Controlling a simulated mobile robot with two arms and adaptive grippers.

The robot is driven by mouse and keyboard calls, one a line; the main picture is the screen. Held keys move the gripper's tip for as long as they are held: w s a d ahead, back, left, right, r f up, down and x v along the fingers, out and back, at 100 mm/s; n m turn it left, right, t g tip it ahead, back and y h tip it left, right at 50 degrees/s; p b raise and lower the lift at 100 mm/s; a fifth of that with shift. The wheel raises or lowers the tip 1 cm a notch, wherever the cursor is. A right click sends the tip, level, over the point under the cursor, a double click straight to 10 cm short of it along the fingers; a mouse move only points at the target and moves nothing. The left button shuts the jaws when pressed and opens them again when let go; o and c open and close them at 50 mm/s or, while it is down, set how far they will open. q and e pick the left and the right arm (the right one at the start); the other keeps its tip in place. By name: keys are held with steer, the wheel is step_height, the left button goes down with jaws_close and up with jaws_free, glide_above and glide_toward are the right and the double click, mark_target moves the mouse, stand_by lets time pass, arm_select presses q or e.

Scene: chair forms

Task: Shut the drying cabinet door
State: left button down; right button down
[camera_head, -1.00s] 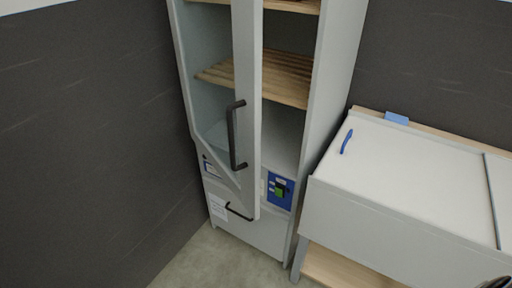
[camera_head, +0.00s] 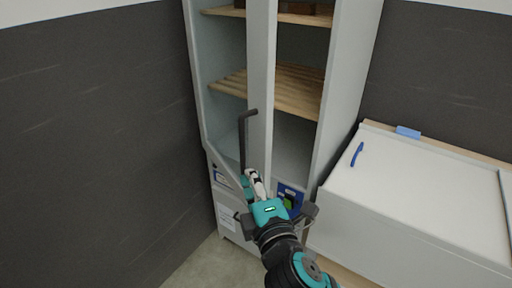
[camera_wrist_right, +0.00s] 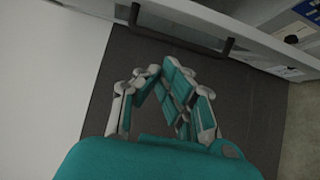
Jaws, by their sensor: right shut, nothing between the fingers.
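The drying cabinet (camera_head: 346,100) stands in the corner, with its door (camera_head: 262,75) ajar and its edge towards me in the head view. A long black handle (camera_head: 243,138) is on the door; its lower end is hidden behind my gripper. My right gripper (camera_head: 251,174) is in front of the door's lower part, by the lower end of the handle. Its fingers are shut and empty. In the right wrist view the fingertips (camera_wrist_right: 158,72) come together below a black bar handle (camera_wrist_right: 182,34); a gap shows between them and the bar. My left gripper is not in view.
Wooden shelves (camera_head: 290,88) show inside the cabinet. A blue control panel (camera_head: 290,194) is on its lower front, partly covered by my arm. A dark wall (camera_head: 95,140) is on the left.

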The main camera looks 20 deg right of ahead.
mark_target(256, 148)
steer(key=w+d+p, duration=0.1)
steer(key=w, duration=0.2)
steer(key=w+d+p, duration=0.1)
steer(key=w, duration=0.3)
steer(key=w+d+p, duration=0.2)
steer(key=w, duration=0.1)
steer(key=shift+w+f, duration=0.1)
steer(key=shift+w, duration=0.15)
steer(key=shift+w, duration=0.1)
